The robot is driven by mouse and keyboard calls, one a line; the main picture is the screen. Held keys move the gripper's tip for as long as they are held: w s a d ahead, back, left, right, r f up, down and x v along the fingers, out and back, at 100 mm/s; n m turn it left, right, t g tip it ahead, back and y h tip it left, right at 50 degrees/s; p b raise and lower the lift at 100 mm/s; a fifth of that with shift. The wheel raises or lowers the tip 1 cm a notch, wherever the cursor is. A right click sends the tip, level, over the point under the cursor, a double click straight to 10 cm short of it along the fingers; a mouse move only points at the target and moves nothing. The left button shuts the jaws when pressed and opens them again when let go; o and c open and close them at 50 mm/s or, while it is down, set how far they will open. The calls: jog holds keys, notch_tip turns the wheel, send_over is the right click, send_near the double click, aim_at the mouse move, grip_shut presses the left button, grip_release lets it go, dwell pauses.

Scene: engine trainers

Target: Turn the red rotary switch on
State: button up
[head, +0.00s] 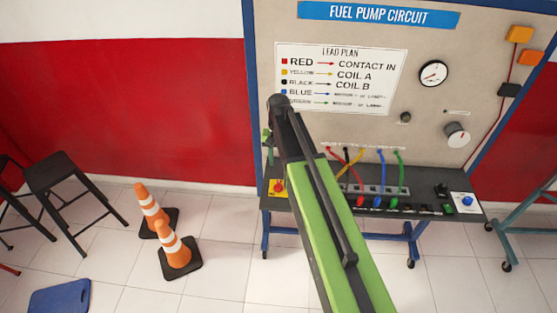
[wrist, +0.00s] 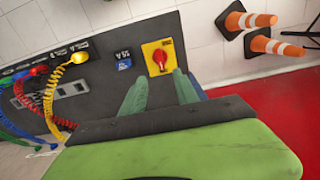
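The red rotary switch (wrist: 160,56) sits on a square yellow plate (wrist: 147,48) on the dark bench panel. Its handle points toward my gripper in the wrist view. In the head view the red switch (head: 278,186) is at the left end of the panel, just left of my arm. My gripper (wrist: 160,78) shows two green fingers spread apart with nothing between them. The switch lies just beyond the fingertips, between their lines; I cannot tell the exact gap. In the head view my arm hides most of the gripper.
Colored leads (wrist: 52,85) plug into the panel beside the switch plate. A blue knob on a white plate (head: 467,201) is at the panel's right end. Two orange cones (head: 172,246) stand on the floor at left. The upright board (head: 345,140) rises behind the bench.

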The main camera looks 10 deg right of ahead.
notch_tip(320, 180, up, 5)
jog(key=p, duration=0.3)
jog(key=shift+f, duration=0.2)
jog(key=s+f+n+b, duration=0.3)
jog(key=s+f+b, duration=1.1)
jog(key=s, duration=0.1)
jog(key=shift+a+n, duration=0.4)
jog(key=shift+d, duration=0.1)
